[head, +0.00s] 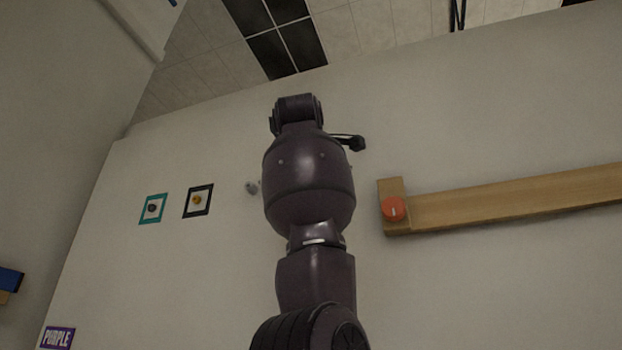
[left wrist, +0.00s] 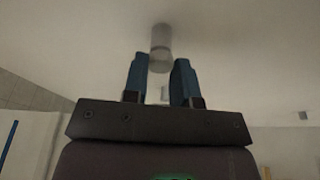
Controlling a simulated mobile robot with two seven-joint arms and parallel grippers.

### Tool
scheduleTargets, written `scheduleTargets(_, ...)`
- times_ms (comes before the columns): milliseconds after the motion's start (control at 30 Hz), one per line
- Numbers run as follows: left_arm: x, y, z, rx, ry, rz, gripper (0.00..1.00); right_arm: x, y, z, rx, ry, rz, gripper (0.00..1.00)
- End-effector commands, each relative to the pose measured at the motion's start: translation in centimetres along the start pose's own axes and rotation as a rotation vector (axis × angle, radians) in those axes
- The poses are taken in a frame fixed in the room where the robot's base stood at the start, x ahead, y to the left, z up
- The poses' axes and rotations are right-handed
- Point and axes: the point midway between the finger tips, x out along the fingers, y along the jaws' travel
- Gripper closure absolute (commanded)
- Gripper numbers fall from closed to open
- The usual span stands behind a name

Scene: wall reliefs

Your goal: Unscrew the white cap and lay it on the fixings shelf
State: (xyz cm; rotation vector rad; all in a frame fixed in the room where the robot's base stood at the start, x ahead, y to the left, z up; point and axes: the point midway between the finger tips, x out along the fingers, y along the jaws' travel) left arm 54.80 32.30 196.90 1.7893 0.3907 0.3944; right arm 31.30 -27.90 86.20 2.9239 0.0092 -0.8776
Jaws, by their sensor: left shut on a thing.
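My left gripper (left wrist: 161,63) shows in the left wrist view with its two blue fingers on either side of a pale grey-white cylinder, the white cap (left wrist: 159,60). It is shut on the cap. A slightly darker round piece continues beyond the cap toward the pale wall. I cannot tell whether the cap is still threaded on it. In the head view my arm rises through the middle and hides the gripper and cap. I cannot make out for sure which thing is the fixings shelf. My right gripper is not in view.
In the head view a wooden rail (head: 520,196) with an orange knob (head: 394,208) runs along the wall at right. Two framed squares, teal (head: 143,214) and black (head: 188,208), and a small grey piece (head: 252,188) are left of my arm. A PURPLE sign (head: 57,337) is lower left.

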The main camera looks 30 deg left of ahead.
Motion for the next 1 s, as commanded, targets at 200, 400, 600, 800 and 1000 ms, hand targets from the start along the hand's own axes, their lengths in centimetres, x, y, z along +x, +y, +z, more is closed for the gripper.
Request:
scheduleTargets(200,-0.02,0.03,0.02,-0.005,-0.001,-0.001,0.92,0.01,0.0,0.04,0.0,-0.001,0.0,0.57)
scheduleTargets(400,-0.06,0.15,-0.01,-0.168,-0.002,-0.043,0.92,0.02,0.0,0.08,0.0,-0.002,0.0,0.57)
scheduleTargets(600,-0.08,0.22,-0.03,-0.365,-0.002,-0.094,0.92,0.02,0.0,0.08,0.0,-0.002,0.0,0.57)
scheduleTargets(800,-0.07,0.2,-0.04,-0.435,-0.001,-0.11,0.92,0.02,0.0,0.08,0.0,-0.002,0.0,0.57)
scheduleTargets(1000,-0.07,0.19,-0.04,-0.434,-0.001,-0.11,0.7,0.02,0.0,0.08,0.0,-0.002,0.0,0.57)
